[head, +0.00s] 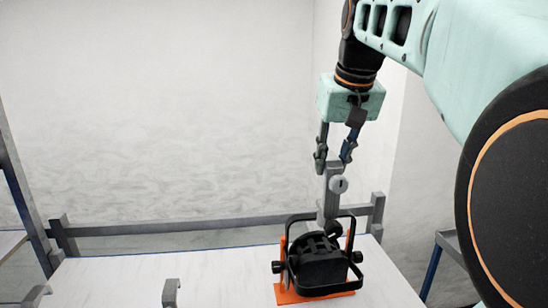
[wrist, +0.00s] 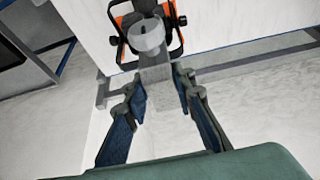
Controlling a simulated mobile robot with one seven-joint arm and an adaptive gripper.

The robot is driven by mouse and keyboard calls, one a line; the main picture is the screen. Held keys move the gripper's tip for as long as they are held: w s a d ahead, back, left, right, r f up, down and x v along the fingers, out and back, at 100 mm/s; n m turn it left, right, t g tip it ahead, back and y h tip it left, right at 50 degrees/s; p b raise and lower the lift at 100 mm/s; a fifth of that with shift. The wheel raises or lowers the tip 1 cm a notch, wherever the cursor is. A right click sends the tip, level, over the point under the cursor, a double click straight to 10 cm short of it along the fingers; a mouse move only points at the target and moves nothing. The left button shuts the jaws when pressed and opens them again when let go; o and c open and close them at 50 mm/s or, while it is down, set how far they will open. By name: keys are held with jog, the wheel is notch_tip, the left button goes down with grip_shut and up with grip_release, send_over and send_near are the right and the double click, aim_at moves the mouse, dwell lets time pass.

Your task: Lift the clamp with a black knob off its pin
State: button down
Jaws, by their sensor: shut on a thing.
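My gripper (head: 334,160) is shut on the top of a grey clamp (head: 328,199) in the head view. The clamp stands upright, with a grey round disc on its side and a black knob (head: 333,228) low down. Its lower end meets the yoke of a black par can (head: 318,267) on an orange stand (head: 290,296). Whether a pin is inside the clamp is hidden. In the wrist view the grey clamp (wrist: 156,72) lies between the fingertips of my gripper (wrist: 161,90), with its grey disc (wrist: 147,38) in front of the par can.
A white table (head: 110,280) bears the stand. Another grey bracket-like piece (head: 171,293) stands on it at the front left. A grey rail (head: 200,228) runs along behind the table. Open space lies above and left of my gripper.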

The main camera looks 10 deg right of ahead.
jog(key=shift+f+b, duration=0.75)
jog(key=shift+f, duration=0.35)
